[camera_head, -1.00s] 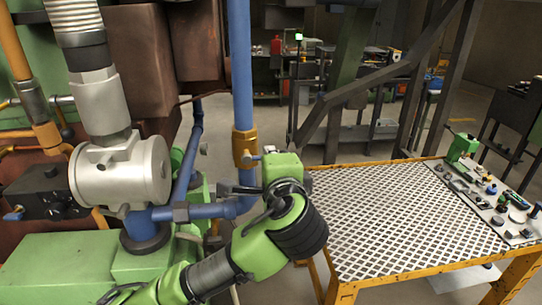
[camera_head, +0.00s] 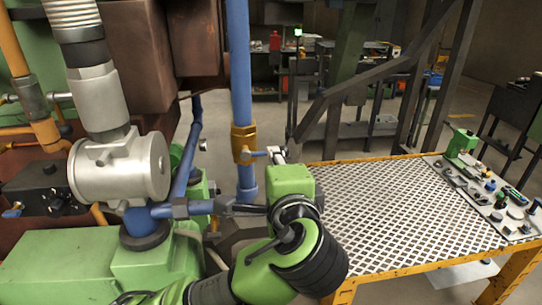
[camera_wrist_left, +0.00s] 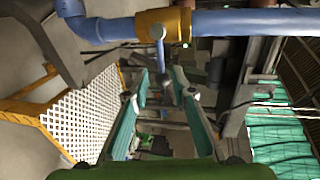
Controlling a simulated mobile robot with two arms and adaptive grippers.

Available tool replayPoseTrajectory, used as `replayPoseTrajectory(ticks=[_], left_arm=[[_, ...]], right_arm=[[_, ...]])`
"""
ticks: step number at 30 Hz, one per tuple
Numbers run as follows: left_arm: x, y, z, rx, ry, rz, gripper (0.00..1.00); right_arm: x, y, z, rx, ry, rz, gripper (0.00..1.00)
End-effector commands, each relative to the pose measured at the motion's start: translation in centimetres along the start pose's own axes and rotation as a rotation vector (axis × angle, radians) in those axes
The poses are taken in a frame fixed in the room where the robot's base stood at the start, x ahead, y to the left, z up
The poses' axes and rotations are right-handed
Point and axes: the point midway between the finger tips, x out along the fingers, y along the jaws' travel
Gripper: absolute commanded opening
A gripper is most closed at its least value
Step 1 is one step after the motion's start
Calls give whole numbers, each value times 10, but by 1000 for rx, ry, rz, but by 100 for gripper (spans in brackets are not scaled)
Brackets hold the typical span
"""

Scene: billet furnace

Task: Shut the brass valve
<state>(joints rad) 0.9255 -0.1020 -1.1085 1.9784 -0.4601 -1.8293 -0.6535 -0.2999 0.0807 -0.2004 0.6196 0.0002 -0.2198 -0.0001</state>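The brass valve (camera_head: 244,143) sits on the upright blue pipe, left of centre in the head view. Its short blue lever (camera_head: 258,154) points right, across the pipe. In the left wrist view the brass valve (camera_wrist_left: 165,20) is at the top and its lever (camera_wrist_left: 160,50) points down toward my fingers. My left gripper (camera_head: 277,154) is just right of the lever's end. In the wrist view the left gripper (camera_wrist_left: 160,84) is open, with the lever's end near the gap between the fingertips. Whether they touch it cannot be told. My right gripper is not in view.
A yellow-framed table (camera_head: 400,215) with a mesh top is close on the right, with a panel of small parts (camera_head: 492,200) at its far right. Blue pipework (camera_head: 187,165) and a grey cylindrical housing (camera_head: 120,170) are on the left. Dark metal posts stand behind.

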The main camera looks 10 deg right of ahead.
Motion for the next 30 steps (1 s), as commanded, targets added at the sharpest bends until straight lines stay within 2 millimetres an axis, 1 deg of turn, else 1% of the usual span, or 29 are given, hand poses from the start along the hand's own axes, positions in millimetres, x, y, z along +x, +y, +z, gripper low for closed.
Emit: replayPoseTrajectory(ticks=[1, 3, 6, 9, 14, 21, 23, 26, 29, 30], left_arm=[[-12, 0, -2, 0, 5, -2, 24], [-25, 0, -1, -1, 4, 0, 24], [-40, 0, -2, 1, 4, -1, 24], [-49, 0, -1, 1, 1, 0, 24], [-54, 0, 0, 1, 0, 1, 24], [-54, 1, 0, 1, 0, 2, 24], [-49, 6, 0, -1, -3, 12, 24], [-26, 30, -2, -17, -11, 57, 24], [14, 77, -2, -54, -21, 141, 24], [31, 102, -1, -72, -25, 182, 24]], right_arm=[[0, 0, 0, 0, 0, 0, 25], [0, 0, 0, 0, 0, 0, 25], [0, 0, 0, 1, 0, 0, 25], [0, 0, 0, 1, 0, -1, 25], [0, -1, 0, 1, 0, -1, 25], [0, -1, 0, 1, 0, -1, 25], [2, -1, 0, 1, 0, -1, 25], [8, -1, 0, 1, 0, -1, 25], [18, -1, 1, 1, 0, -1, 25], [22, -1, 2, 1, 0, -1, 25]])
